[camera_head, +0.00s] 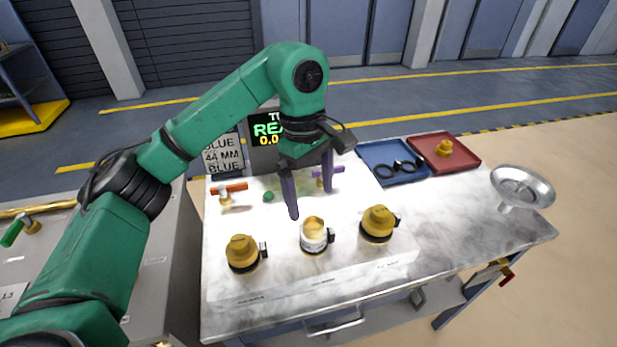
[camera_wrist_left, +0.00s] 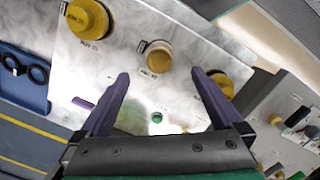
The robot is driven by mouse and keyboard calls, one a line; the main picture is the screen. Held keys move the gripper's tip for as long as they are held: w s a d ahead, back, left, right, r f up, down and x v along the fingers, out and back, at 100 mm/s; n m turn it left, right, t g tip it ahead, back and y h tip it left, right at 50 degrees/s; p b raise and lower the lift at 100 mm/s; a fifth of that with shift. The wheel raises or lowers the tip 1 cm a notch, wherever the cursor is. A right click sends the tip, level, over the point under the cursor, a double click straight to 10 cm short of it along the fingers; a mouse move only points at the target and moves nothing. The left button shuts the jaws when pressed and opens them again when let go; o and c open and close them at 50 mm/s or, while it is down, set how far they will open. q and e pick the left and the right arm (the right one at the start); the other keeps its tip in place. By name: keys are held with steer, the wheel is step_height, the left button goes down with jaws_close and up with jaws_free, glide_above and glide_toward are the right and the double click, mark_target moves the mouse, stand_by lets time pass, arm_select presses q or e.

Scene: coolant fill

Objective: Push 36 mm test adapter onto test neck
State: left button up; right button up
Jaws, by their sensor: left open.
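Three yellow-topped round fittings stand in a row on the white bench block: a left one (camera_head: 242,253), a middle one (camera_head: 314,237) with a pale collar, and a right one (camera_head: 379,222). Their labels are too small to read, so I cannot tell which parts are the 36 mm adapter and the test neck. My left gripper (camera_head: 310,203) is open and empty, its dark purple fingers pointing down just behind the middle fitting. In the left wrist view the middle fitting (camera_wrist_left: 158,58) lies just beyond the gap between the fingertips (camera_wrist_left: 160,76). My right gripper is not in view.
A red tray (camera_head: 466,160) holds another yellow fitting (camera_head: 444,148). A blue tray (camera_head: 376,152) holds black rings. Orange-handled (camera_head: 229,189) and purple-handled (camera_head: 334,169) valves stand behind the fittings, near a display (camera_head: 266,130). A metal funnel or bowl (camera_head: 523,187) stands right; the bench before it is clear.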

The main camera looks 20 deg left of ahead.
arm_select(q)
steer(key=r, duration=0.5)
steer(key=shift+a+p, duration=0.3)
steer(key=shift+p, duration=0.05)
steer(key=shift+w, duration=0.1)
